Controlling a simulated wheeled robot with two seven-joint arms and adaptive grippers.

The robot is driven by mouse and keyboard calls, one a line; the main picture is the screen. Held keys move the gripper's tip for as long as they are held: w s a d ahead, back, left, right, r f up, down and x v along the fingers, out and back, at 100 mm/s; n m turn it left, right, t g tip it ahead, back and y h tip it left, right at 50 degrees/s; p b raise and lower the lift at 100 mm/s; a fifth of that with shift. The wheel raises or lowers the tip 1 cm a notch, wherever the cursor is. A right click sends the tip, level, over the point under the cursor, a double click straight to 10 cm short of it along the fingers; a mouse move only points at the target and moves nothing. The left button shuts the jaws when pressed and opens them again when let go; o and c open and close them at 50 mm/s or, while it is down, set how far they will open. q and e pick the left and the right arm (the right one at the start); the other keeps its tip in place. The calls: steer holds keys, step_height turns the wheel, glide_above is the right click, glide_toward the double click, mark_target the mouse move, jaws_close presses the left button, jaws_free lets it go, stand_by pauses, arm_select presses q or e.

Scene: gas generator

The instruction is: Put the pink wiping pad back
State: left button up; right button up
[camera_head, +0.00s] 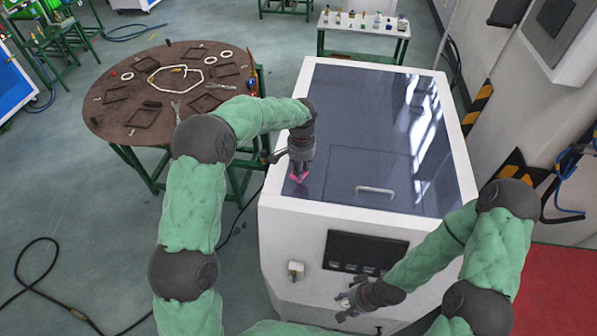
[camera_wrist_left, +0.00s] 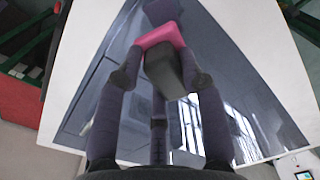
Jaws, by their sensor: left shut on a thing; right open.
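The pink wiping pad (camera_head: 299,179) shows as a small pink patch under my left gripper (camera_head: 297,168), at the left part of the cabinet's dark glossy top. In the left wrist view the pad (camera_wrist_left: 162,36) is a pink piece with a dark grey block (camera_wrist_left: 166,72) below it in the picture. My left gripper (camera_wrist_left: 163,80) is shut on it, with fingers on both sides. I cannot tell whether the pad touches the top. My right gripper (camera_head: 347,303) is open and empty, low in front of the cabinet's front.
The white cabinet (camera_head: 289,240) has a handle (camera_head: 375,191) on its top and a dark panel (camera_head: 362,253) in front. A round brown table (camera_head: 117,72) with frames and tools stands at left. A small table (camera_head: 362,28) with bottles stands behind.

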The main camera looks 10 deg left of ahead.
arm_select(q)
steer(key=shift+w+a+f, duration=0.4)
steer(key=shift+w+f, duration=0.05)
steer(key=shift+f, duration=0.2)
step_height(320, 180, down, 3)
steer(key=shift+w+a+p, duration=0.1)
steer(key=shift+p, duration=0.8)
steer(key=shift+f, duration=0.2)
steer(key=shift+f, duration=0.1)
steer(key=shift+f, duration=0.15)
steer(key=o, duration=1.2)
steer(key=shift+r, duration=0.2)
step_height(320, 180, up, 12)
steer(key=b, duration=0.2)
steer(key=shift+b, duration=0.35)
